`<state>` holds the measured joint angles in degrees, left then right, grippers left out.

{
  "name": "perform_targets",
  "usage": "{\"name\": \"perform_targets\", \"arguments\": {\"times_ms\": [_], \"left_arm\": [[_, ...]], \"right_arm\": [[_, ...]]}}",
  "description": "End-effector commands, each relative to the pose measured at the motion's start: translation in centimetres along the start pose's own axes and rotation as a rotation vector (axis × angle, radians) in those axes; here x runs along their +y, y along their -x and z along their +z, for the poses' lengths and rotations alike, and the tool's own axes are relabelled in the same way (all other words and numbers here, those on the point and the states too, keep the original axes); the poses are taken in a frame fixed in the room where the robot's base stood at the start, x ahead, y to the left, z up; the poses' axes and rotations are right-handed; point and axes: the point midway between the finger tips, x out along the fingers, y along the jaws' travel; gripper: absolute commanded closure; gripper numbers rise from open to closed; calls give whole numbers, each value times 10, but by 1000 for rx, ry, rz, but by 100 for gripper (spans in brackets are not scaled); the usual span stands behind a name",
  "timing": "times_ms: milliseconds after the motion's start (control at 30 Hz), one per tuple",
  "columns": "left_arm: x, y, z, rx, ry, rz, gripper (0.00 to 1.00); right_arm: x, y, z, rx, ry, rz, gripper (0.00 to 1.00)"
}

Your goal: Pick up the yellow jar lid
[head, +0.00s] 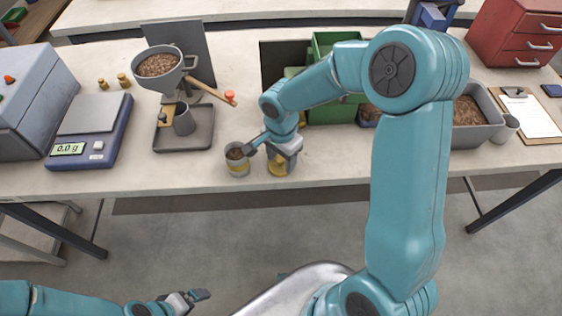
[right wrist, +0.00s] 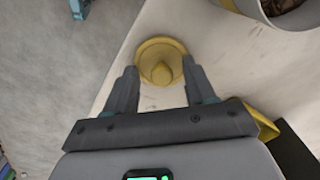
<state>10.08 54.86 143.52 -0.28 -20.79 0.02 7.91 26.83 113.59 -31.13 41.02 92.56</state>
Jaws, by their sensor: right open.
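The yellow jar lid (head: 277,169) lies on the bench near its front edge, partly hidden under my right gripper. In the right wrist view the lid (right wrist: 160,58) is a round yellow disc with a raised knob. It shows just beyond and between the fingertips of my right gripper (right wrist: 160,78). That gripper is open, with nothing held between its fingers.
A funnel stand (head: 184,127) with a pellet hopper (head: 160,66) and a scale (head: 90,132) are to the left. Green bins (head: 331,112) stand behind my right arm. A grey pellet tub (head: 478,132) and clipboard (head: 524,115) are right. A yellow piece (right wrist: 262,124) shows beside the gripper.

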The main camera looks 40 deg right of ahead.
Motion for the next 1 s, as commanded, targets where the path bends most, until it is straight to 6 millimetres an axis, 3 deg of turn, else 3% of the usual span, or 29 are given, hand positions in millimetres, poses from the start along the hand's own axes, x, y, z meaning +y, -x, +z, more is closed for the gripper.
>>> {"name": "perform_targets", "arguments": {"times_ms": [33, 200, 500, 667, 867, 1000], "left_arm": [[0, 0, 0, 0, 0, 0, 4], [0, 0, 0, 0, 0, 0, 4], [0, 0, 0, 0, 0, 0, 4], [0, -1, 0, 0, 0, 0, 4], [-1, -2, 0, 0, 0, 0, 4], [-1, -3, 0, 0, 0, 0, 4]], "right_arm": [[0, 0, 0, 0, 0, 0, 49], [0, 0, 0, 0, 0, 0, 100], [0, 1, 0, 0, 0, 0, 100], [0, 11, 0, 2, -1, -2, 100], [-1, 49, -1, 3, 0, -7, 100], [-1, 94, 0, 2, 0, -10, 100]]}}
